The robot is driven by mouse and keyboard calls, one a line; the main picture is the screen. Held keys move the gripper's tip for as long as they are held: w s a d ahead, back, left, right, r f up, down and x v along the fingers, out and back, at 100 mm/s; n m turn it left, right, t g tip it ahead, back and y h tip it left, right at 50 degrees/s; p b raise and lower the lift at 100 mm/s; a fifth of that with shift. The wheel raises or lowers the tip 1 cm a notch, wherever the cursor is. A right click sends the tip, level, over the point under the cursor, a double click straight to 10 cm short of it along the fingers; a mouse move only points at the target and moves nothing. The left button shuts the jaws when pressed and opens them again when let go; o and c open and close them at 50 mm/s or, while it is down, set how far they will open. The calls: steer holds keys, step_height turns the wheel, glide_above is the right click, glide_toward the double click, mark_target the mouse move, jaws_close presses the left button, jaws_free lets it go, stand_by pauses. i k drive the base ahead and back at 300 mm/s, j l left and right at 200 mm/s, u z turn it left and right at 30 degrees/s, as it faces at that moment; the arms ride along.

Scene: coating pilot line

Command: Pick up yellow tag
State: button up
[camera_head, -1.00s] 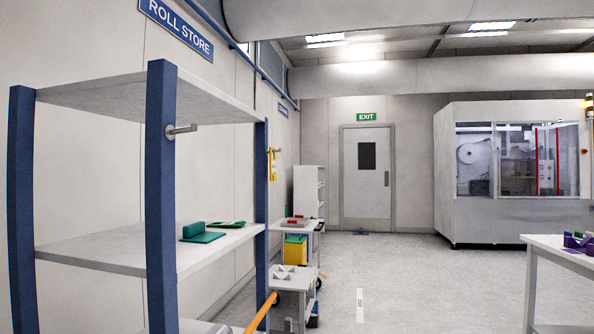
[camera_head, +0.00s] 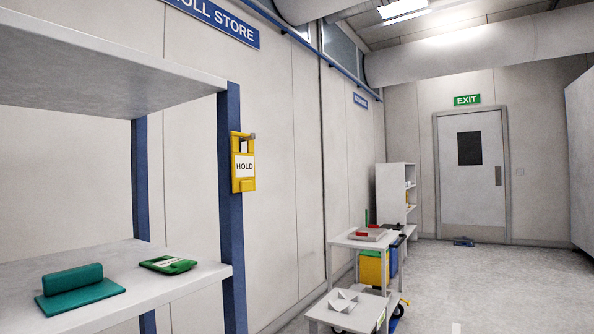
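The yellow tag (camera_head: 243,184) hangs on the blue front post of the shelf rack, left of the picture's middle. It has a white label reading "HOLD" and a cut-out at its top. A short grey peg (camera_head: 250,136) shows at its top. Nothing covers the tag's face. My gripper is not in view, so I cannot see its state.
The rack's middle shelf (camera_head: 190,289) holds a teal block on a plate (camera_head: 75,285) and a green device (camera_head: 167,265). Grey carts (camera_head: 368,241) stand beyond, with a yellow bin (camera_head: 372,268) beneath. Floor (camera_head: 500,290) is clear at right, towards the exit door (camera_head: 470,180).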

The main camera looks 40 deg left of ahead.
mark_target(243, 166)
steer(key=i+u, duration=0.2)
steer(key=i, duration=0.25)
steer(key=i+l+u, duration=0.2)
steer(key=i, duration=0.25)
steer(key=i+l+u, duration=0.2)
steer(key=i, duration=0.25)
